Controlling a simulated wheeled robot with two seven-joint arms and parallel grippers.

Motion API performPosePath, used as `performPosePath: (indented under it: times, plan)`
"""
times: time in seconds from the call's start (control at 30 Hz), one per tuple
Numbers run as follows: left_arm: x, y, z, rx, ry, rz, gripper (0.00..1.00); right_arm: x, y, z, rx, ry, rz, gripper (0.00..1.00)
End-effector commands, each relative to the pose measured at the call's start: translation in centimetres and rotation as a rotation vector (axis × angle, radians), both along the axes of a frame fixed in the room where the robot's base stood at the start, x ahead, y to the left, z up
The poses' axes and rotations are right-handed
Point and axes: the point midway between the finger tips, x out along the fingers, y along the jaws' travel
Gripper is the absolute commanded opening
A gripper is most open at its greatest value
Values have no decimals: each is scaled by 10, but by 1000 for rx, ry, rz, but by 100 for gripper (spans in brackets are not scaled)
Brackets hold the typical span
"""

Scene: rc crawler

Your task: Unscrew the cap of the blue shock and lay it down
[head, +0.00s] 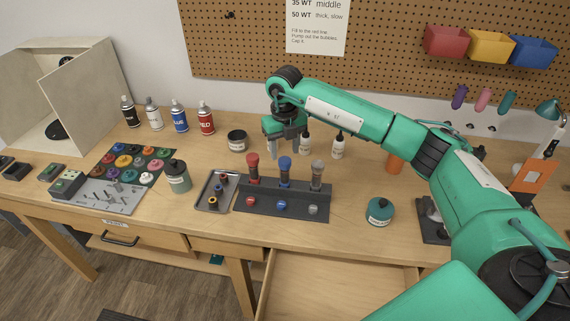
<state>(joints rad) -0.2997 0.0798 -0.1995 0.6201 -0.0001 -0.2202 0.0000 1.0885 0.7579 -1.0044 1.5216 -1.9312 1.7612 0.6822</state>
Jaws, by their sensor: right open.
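The blue shock (285,175) stands upright in a dark rack (265,207), between a red shock (253,170) and a grey shock (317,175). Its blue cap (285,162) is on top. My right gripper (282,153) is open, fingers pointing down, just above or behind the blue cap in the head view; I cannot tell the exact depth. Nothing shows between its fingers. My left gripper is not in view.
A small tray (229,204) with little parts stands left of the rack. Bottles (338,146) stand behind it, and a green jar (379,211) to its right. The tabletop between rack and jar is clear. A drawer (335,290) is open below.

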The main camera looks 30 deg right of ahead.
Motion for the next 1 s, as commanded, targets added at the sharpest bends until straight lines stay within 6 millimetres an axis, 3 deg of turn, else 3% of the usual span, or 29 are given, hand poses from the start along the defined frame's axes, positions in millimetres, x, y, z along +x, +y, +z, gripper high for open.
performPosePath:
  times: [0.47, 1.0]
  plan:
    - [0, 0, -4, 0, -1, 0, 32, 0, 0, -5, 0, 0, 0, 50]
    - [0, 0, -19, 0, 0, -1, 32, 0, 0, -27, -1, 0, 0, 50]
